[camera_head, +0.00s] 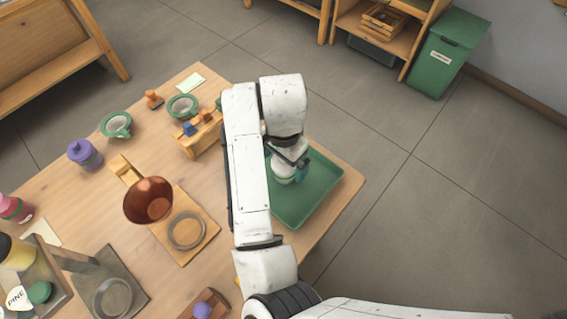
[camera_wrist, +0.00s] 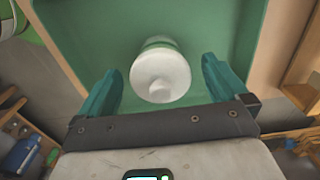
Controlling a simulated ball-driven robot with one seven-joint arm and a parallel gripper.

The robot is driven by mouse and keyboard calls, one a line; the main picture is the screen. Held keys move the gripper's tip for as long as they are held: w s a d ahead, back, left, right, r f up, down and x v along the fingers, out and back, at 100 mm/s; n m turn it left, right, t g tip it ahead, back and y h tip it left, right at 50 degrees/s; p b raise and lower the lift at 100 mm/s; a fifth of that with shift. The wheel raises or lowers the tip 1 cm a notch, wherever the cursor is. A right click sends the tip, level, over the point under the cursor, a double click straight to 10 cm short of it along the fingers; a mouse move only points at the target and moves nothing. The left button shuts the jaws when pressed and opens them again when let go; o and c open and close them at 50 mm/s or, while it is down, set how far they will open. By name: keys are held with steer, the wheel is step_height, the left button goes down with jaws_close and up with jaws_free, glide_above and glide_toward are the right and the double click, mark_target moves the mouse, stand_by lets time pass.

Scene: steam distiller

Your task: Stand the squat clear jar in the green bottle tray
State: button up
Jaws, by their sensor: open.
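The squat jar (camera_wrist: 160,75) shows a round white lid with a knob and a pale, greenish body. It is over the green tray (camera_wrist: 205,25) in the wrist view and seems to stand upright on its floor; its base is hidden. My gripper (camera_wrist: 162,68) is open, with one teal finger on each side of the jar and visible gaps to both. In the head view the tray (camera_head: 310,205) is at the table's right end. My gripper (camera_head: 292,155) is above its left part, and the jar (camera_head: 283,171) shows partly beneath it.
A wooden rack (camera_head: 200,135) with blue and orange pieces stands left of the tray. The tray's right part is clear.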

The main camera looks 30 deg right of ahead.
step_height(320, 180, up, 10)
steer(key=shift+f+p, duration=0.15)
steer(key=shift+p, duration=0.55)
steer(key=s+d+f+n+t+h, duration=0.1)
steer(key=s+d+f+n+h, duration=0.15)
steer(key=d, duration=0.65)
steer(key=s+d+f+n+t+h, duration=0.15)
steer(key=d+n, duration=0.25)
steer(key=d, duration=0.5)
steer(key=s+a+f+n+y, duration=0.1)
steer(key=s+a+f+n, duration=0.1)
steer(key=s, duration=0.4)
steer(key=s+a+f+n+g+y, duration=0.1)
steer(key=s+a+f+n, duration=0.2)
steer(key=s+a+f, duration=0.1)
steer(key=s+a+f+n+y, duration=0.1)
steer(key=s+a+f+n, duration=0.1)
steer(key=s+f, duration=0.3)
steer(key=s+a, duration=0.1)
steer(key=s, duration=0.2)
steer(key=shift+s+a+f+y, duration=0.15)
steer(key=shift+s+y, duration=0.25)
steer(key=shift+n+g, duration=0.25)
